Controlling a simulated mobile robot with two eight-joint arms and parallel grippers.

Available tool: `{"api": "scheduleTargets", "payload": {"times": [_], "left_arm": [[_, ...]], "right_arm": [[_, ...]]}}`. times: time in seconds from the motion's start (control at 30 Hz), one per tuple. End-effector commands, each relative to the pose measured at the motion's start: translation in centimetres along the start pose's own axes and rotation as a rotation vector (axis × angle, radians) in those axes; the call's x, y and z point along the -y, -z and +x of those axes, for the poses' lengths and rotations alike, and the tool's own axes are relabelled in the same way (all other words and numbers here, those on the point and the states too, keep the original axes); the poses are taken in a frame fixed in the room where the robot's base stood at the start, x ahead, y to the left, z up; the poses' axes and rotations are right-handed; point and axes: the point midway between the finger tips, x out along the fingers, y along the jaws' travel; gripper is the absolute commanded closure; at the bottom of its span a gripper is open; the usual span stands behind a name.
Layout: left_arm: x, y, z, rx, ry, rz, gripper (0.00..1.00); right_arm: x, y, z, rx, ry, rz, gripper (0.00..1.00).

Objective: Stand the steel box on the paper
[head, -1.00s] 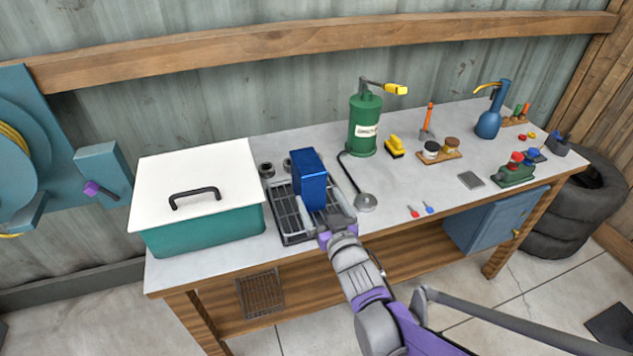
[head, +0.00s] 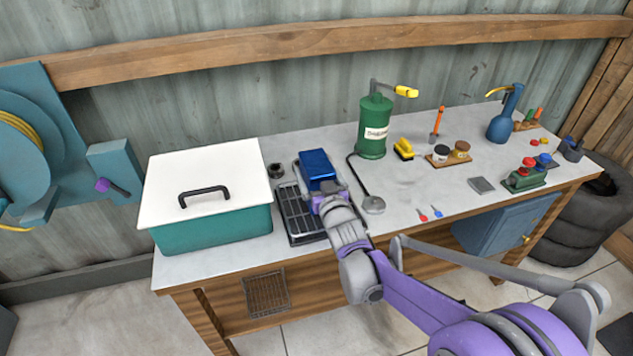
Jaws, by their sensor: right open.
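A shiny blue box (head: 317,163) is at the dark slatted tray (head: 298,215) in the middle of the bench, and my gripper partly hides its lower part. No other box-like thing shows as bare steel. My right gripper (head: 326,195) is open, right in front of the blue box; whether it touches it I cannot tell. A small flat grey piece (head: 481,185), perhaps the paper, lies on the right part of the bench with nothing on it. My left gripper is not in view.
A teal bin with a white lid (head: 205,185) stands left of the tray. A green pump can (head: 373,128) with a hose stands behind right. The bench middle right is mostly clear.

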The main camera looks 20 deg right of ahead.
Motion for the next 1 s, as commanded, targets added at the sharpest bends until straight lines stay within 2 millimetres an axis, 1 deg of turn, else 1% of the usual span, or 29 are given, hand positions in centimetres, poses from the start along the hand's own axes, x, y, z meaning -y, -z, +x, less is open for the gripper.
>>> {"api": "scheduleTargets", "payload": {"times": [0.17,0.2,0.37,0.4,0.57,0.6,0.67,0.7,0.73,1.0], "left_arm": [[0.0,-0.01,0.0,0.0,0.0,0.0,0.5],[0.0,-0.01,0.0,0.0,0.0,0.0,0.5],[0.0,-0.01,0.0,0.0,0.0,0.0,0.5],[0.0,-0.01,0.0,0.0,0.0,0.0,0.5],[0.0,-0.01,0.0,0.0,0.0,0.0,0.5],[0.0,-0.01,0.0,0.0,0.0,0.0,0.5],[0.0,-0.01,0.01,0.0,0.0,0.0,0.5],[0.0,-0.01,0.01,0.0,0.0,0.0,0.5],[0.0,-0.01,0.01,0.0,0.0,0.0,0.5],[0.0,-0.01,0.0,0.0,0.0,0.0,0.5]], "right_arm": [[0.01,-0.01,-0.01,0.0,0.0,0.0,0.0],[0.01,-0.01,-0.01,0.0,0.0,0.0,0.07],[0.01,-0.01,-0.03,0.0,0.0,0.001,0.36],[0.01,-0.01,-0.03,0.0,0.0,0.001,0.43],[0.01,-0.01,-0.04,0.0,0.0,0.001,0.72],[0.01,-0.01,-0.04,0.0,0.0,0.001,0.79],[0.01,-0.01,-0.04,0.0,0.0,0.001,0.9],[0.01,-0.01,-0.04,0.0,0.0,0.001,0.97],[0.01,-0.01,-0.04,0.0,0.0,0.001,1.0],[0.02,0.08,-0.05,-0.001,0.0,0.001,1.0]]}}
